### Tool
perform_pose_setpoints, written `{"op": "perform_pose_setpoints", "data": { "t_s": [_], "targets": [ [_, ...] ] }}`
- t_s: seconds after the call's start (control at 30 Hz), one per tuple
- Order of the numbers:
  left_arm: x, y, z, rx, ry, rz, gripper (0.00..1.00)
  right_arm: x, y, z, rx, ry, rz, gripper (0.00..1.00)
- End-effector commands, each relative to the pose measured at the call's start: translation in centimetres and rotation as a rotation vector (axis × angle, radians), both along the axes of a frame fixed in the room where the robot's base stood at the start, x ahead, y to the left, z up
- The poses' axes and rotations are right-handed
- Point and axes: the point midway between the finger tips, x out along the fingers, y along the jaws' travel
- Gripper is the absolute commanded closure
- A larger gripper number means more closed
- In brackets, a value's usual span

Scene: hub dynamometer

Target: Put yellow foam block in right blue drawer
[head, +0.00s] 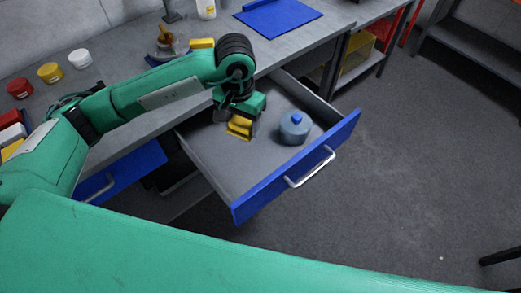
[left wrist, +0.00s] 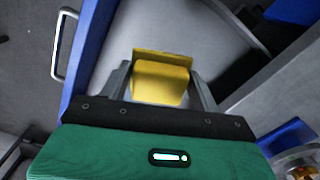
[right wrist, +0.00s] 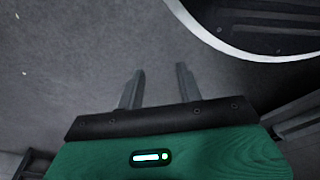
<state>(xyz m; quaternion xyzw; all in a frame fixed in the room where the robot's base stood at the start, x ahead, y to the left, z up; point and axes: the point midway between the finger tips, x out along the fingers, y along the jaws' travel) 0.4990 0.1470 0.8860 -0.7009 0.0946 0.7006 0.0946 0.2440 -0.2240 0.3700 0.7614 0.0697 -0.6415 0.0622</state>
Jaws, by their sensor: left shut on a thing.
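The yellow foam block (head: 239,126) is in my left gripper (head: 240,122), inside the open right blue drawer (head: 255,195). In the left wrist view the block (left wrist: 160,80) sits between the two fingers, which are shut on it, above or at the grey drawer floor; whether it touches the floor I cannot tell. The drawer's blue front with its silver handle (head: 310,167) faces the lower right. My right gripper (right wrist: 157,88) shows only in the right wrist view, open and empty over the dark floor.
A grey-blue round container (head: 294,129) with a blue knob stands in the drawer, right of the block. Another blue drawer (head: 125,172) is at the left. The bench top holds several jars, a blue mat (head: 277,17) and a bottle (head: 206,9). Open floor lies at right.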

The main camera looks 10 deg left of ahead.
Motion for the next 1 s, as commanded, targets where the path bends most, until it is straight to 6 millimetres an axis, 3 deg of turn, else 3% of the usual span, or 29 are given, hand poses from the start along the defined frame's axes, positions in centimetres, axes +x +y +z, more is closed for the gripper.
{"op": "perform_pose_setpoints", "data": {
  "t_s": [0.53,0.87,1.0],
  "targets": [
    [-0.2,-0.1,-13.1,-0.001,0.007,0.0,0.58,-2.0,-0.8,-2.4,-0.008,0.004,0.005,0.64],
    [-0.1,0.0,-16.2,0.0,0.004,0.0,0.58,-2.5,-1.0,-3.0,-0.009,0.004,0.007,0.64],
    [-0.2,-0.1,-18.3,0.0,0.006,0.0,0.58,-2.7,-1.1,-3.0,-0.009,0.0,0.008,0.64]
  ]
}}
